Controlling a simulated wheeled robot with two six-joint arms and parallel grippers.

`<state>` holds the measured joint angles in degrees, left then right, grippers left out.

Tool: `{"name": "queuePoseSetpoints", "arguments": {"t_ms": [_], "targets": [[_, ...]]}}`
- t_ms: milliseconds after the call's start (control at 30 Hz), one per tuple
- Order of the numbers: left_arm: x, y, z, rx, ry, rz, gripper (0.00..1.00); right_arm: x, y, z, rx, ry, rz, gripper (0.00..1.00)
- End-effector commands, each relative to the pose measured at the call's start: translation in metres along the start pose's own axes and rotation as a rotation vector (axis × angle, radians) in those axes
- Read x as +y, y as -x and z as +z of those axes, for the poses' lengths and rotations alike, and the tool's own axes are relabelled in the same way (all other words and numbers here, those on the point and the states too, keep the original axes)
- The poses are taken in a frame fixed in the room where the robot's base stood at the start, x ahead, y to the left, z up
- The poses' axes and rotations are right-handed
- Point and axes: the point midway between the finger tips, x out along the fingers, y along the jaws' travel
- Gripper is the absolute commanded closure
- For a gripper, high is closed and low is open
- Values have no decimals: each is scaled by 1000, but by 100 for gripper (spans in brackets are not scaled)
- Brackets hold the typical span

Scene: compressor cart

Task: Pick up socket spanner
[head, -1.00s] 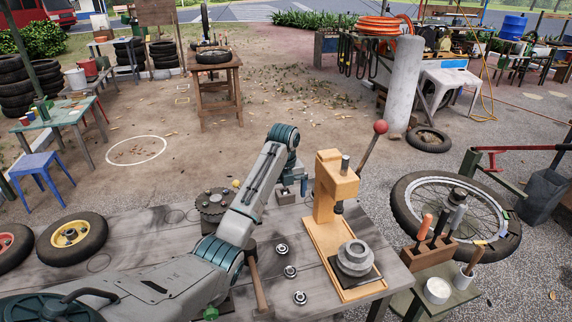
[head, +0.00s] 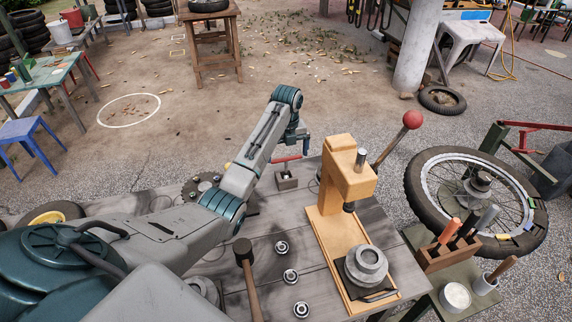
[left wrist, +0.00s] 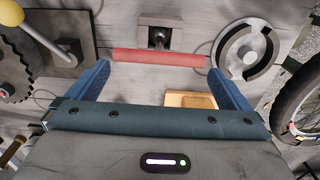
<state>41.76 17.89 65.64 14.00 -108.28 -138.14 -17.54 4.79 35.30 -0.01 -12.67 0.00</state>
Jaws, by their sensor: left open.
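The socket spanner has a red bar handle (head: 287,159) on a short upright shaft. It stands in a small grey block (head: 286,182) at the back of the workbench. My left gripper (head: 303,144) is open, beside the handle in the head view. It also shows in the left wrist view (left wrist: 158,68). The spanner's lower end is hidden in the block. My right gripper is not in view.
A wooden press (head: 346,180) with a red-knobbed lever stands just right. A toothed disc (head: 196,187) lies left of the block. A hammer (head: 246,275) and several bearings (head: 290,276) lie in front. A wheel (head: 425,190) is at the right.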

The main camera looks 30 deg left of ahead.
Motion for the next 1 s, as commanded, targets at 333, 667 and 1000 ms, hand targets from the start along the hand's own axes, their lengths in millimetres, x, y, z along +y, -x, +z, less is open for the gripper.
{"name": "queuePoseSetpoints", "arguments": {"t_ms": [333,667,1000], "targets": [[2,-42,5,3,0,2,0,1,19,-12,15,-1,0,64],[2,-55,6,-1,0,1,0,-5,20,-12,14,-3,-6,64],[2,-54,6,-1,0,0,47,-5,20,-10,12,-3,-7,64]]}}
